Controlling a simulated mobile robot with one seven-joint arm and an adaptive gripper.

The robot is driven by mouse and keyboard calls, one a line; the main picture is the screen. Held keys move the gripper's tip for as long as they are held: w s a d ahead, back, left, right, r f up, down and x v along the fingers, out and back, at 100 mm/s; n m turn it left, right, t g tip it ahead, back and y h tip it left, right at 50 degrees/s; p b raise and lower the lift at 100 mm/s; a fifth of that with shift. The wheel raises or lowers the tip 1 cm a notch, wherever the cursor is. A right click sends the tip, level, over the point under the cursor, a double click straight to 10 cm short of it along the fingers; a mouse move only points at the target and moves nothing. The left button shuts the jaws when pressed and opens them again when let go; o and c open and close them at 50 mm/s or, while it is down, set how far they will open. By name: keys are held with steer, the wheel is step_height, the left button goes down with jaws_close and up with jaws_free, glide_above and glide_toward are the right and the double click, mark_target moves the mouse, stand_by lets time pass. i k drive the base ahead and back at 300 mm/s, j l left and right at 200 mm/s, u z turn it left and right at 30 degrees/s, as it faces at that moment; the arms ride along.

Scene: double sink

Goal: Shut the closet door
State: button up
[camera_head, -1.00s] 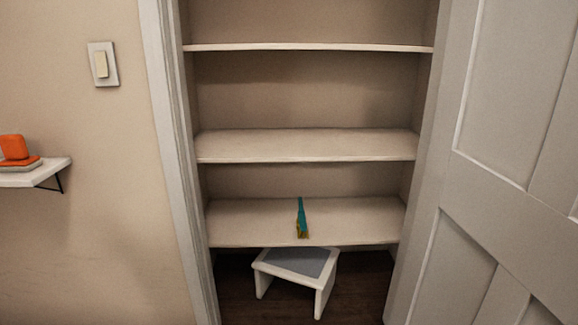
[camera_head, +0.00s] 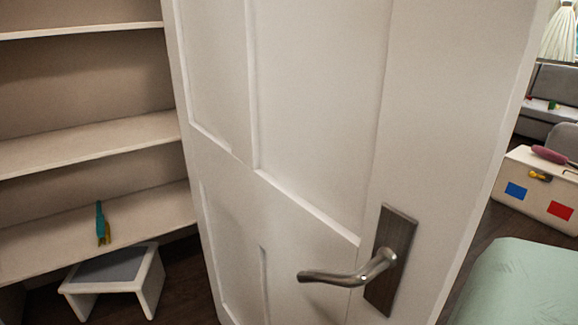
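The white panelled closet door (camera_head: 320,130) stands wide open and fills the middle of the head view. Its metal lever handle (camera_head: 352,276) sits on a dark plate near the door's right edge. To the left is the open closet, with pale shelves (camera_head: 90,142) in view. My gripper is not in the view, so its state does not show.
A white step stool (camera_head: 118,278) with a grey top stands on the closet floor. A teal brush-like thing (camera_head: 101,222) lies on the lowest shelf. Right of the door are a pale green surface (camera_head: 520,285), a white box (camera_head: 540,192) and a grey sofa (camera_head: 555,95).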

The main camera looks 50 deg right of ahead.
mark_target(327, 135)
steer(key=k+l, duration=0.15)
steer(key=l, duration=0.25)
steer(key=k+l, duration=0.1)
steer(key=l, duration=0.3)
steer(key=k+l, duration=0.15)
steer(key=l, duration=0.25)
